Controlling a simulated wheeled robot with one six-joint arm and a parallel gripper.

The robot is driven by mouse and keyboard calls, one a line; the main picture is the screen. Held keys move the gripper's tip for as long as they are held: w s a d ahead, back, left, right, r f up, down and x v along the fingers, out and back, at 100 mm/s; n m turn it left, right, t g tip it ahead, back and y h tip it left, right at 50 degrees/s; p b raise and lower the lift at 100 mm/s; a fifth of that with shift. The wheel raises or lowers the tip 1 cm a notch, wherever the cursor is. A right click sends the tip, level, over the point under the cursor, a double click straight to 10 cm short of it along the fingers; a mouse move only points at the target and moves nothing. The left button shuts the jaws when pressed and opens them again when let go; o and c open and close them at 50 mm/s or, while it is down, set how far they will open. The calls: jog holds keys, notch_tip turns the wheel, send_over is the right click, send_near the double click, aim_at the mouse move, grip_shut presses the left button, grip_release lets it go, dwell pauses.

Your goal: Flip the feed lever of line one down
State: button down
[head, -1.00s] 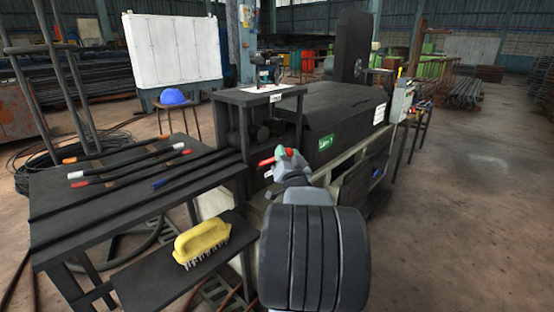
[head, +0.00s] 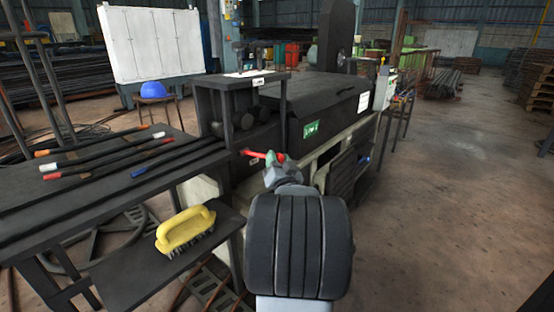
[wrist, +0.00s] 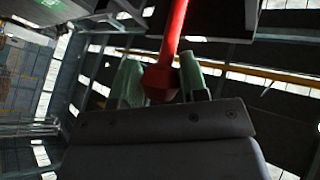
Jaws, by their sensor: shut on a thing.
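A red lever (head: 257,154) sticks out from the dark front of the machine, below its small raised shelf. In the head view it lies nearly level, tilting slightly down toward my gripper. My gripper (head: 279,160) is at the lever's free end. In the wrist view the red shaft (wrist: 174,35) runs down to a thicker red end between the two green fingers of my gripper (wrist: 160,82), which are shut on it. The lever's pivot is too small to make out. I cannot read which line it belongs to.
A dark rack with several capped rods (head: 105,157) stands at the left. A yellow-handled brush (head: 185,229) lies on a lower shelf near my arm. A blue helmet (head: 154,89) rests on a stool behind. Open floor (head: 450,170) lies to the right.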

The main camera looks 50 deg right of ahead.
jog(key=shift+f, duration=0.3)
jog(key=c, duration=0.9)
grip_release()
jog(key=shift+w, duration=0.1)
jog(key=shift+o, duration=1.1)
jog(key=shift+r, duration=0.15)
